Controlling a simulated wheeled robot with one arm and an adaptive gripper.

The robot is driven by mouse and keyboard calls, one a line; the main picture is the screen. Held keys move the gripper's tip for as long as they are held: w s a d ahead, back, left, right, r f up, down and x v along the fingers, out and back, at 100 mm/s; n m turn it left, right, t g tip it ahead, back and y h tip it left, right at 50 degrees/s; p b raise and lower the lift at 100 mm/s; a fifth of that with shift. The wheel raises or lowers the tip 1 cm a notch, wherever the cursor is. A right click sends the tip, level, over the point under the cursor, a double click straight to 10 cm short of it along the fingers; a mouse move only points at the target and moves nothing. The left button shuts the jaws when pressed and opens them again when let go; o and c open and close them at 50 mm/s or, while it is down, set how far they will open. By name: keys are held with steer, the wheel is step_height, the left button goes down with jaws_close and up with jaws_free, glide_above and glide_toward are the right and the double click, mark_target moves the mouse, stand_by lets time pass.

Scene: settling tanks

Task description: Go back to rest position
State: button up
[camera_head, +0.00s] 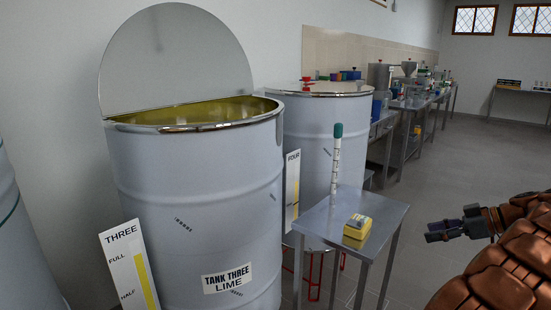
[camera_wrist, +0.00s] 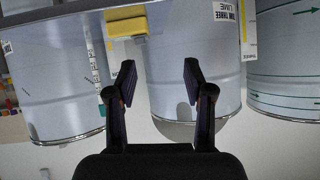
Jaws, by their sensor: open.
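My gripper (camera_head: 443,231) is at the right of the head view, at the end of my copper-coloured arm. It is apart from the small metal table and touches nothing that I can see. In the wrist view my gripper (camera_wrist: 157,82) has its two dark fingers spread wide with nothing between them. The wrist picture looks upside down, with the tanks behind the fingers. A yellow box (camera_head: 357,227) sits on the small table (camera_head: 327,219) in the head view. It also shows in the wrist view (camera_wrist: 126,22), beyond the left finger.
Tank three (camera_head: 200,180) stands open with its lid half raised. Tank four (camera_head: 320,140) is behind it, closed. A tall tube with a green cap (camera_head: 336,160) stands upright on the small table. Benches with equipment (camera_head: 412,103) line the wall. The floor (camera_head: 450,160) beyond my gripper is clear.

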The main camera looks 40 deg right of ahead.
steer(key=w+a+m+g+y, duration=0.1)
steer(key=w+a+g+y, duration=0.4)
steer(key=w+a, duration=1.9)
steer(key=s+a+f+g+h, duration=0.15)
steer(key=a+g, duration=0.25)
steer(key=a, duration=1)
steer(key=s+a+f+g+h, duration=0.1)
steer(key=s+a+f+g, duration=0.25)
steer(key=a, duration=0.95)
steer(key=s+a+f+g+h, duration=0.1)
steer(key=s+a+f+h, duration=0.15)
steer(key=s, duration=0.45)
steer(key=s+a+f+g+h, duration=0.1)
steer(key=s+a+f+h, duration=0.2)
steer(key=s, duration=0.4)
step_height(320, 180, up, 17)
steer(key=w+t+p, duration=0.1)
steer(key=p, duration=1.4)
steer(key=shift+a+r, duration=0.15)
steer(key=shift+a, duration=0.15)
